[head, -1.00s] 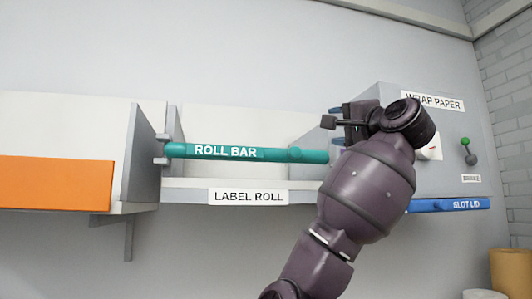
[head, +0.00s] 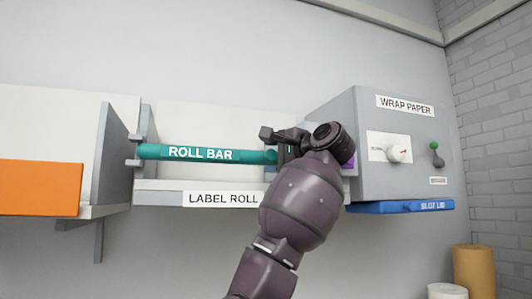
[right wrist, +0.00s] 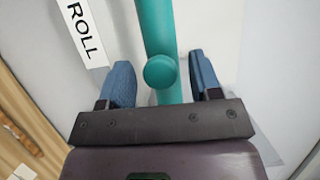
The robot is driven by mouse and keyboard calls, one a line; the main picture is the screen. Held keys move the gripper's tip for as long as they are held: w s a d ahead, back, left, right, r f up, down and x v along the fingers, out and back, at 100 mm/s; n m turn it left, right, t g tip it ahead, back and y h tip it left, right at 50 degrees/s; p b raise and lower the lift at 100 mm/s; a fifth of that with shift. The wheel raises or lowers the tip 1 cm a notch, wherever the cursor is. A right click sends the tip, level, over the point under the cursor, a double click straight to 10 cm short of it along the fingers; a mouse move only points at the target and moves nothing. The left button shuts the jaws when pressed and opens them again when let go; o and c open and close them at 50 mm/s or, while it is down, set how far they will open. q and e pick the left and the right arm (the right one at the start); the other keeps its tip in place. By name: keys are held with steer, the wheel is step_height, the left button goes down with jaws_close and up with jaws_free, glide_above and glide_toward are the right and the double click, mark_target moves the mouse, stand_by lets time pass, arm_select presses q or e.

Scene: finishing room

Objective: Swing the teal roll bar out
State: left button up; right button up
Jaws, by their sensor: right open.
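The teal roll bar (head: 200,153) runs level across the front of the label roll bay, from a bracket at its left to a round knob at its right end. In the right wrist view the bar (right wrist: 155,25) and its knob lie between my two blue fingers, with gaps on both sides. My right gripper (head: 275,150) is open at the knob end of the bar; its jaws partly hide that end in the head view. My left gripper is not in view.
The grey wrap paper box (head: 370,115) with a white dial (head: 397,149) and a green-knobbed brake lever (head: 436,153) stands just right of my right arm. A blue slot lid (head: 400,206) is below it. An orange panel (head: 40,187) is at the left.

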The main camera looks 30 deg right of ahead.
steer(key=shift+w+a+p, duration=0.25)
steer(key=shift+w+p, duration=0.05)
steer(key=shift+w, duration=1)
jaws_close()
